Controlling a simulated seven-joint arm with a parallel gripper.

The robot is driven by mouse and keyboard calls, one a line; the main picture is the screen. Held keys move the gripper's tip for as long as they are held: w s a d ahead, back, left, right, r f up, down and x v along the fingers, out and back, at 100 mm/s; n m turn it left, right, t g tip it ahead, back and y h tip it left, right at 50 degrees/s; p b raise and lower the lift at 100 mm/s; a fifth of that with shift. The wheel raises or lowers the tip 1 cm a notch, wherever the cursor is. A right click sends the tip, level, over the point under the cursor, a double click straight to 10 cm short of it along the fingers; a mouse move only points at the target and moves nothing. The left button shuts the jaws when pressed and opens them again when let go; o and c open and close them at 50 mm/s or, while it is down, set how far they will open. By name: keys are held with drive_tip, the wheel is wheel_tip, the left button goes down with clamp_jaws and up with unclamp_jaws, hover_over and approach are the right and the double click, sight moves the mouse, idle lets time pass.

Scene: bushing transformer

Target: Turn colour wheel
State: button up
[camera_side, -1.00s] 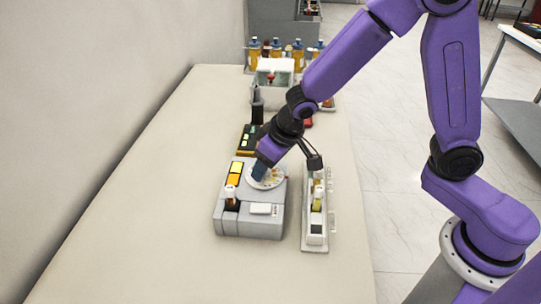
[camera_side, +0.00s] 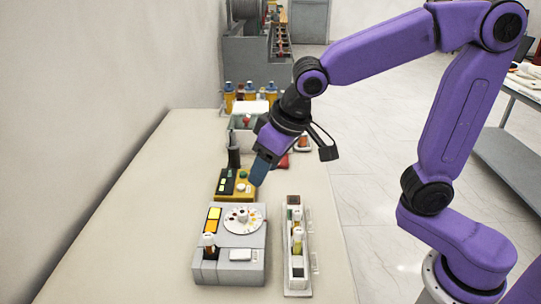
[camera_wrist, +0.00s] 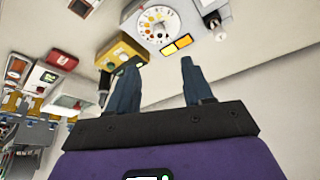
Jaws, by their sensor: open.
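The colour wheel (camera_side: 244,219) is a white disc with coloured spots around a central knob, on top of a grey device (camera_side: 229,265). The wheel also shows at the top of the wrist view (camera_wrist: 157,24). My gripper (camera_side: 259,180) is raised above and behind the device in the side view, apart from the wheel. In the wrist view its two blue-grey fingers (camera_wrist: 158,75) stand apart with nothing between them.
A yellow box (camera_side: 236,184) with a black panel sits behind the grey device. A narrow rack (camera_side: 297,255) with small bottles stands to its right. Several bottles (camera_side: 240,95) and a grey bin stand farther back. The table's left side is clear.

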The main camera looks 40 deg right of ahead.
drive_tip(key=shift+v, duration=1.3)
drive_tip(key=s+d+f+n+g, duration=0.1)
drive_tip(key=s+d+f+n, duration=0.2)
drive_tip(key=s, duration=0.3)
drive_tip(key=s+d+f+n+g, duration=0.1)
drive_tip(key=s+d+f+n, duration=0.2)
drive_tip(key=s, duration=0.4)
drive_tip(key=s+d+f+n+g+h, duration=0.1)
drive_tip(key=s+d+f+n+g, duration=0.1)
drive_tip(key=s+d, duration=0.3)
drive_tip(key=shift+s+d+f+n, duration=0.2)
drive_tip(key=shift+s+f+n, duration=0.35)
drive_tip(key=shift+s, duration=0.65)
wheel_tip(320, 180, up, 10)
drive_tip(key=n, duration=0.5)
hover_over(243, 212)
wheel_tip(243, 212, down, 17)
drive_tip(key=shift+f, duration=0.1)
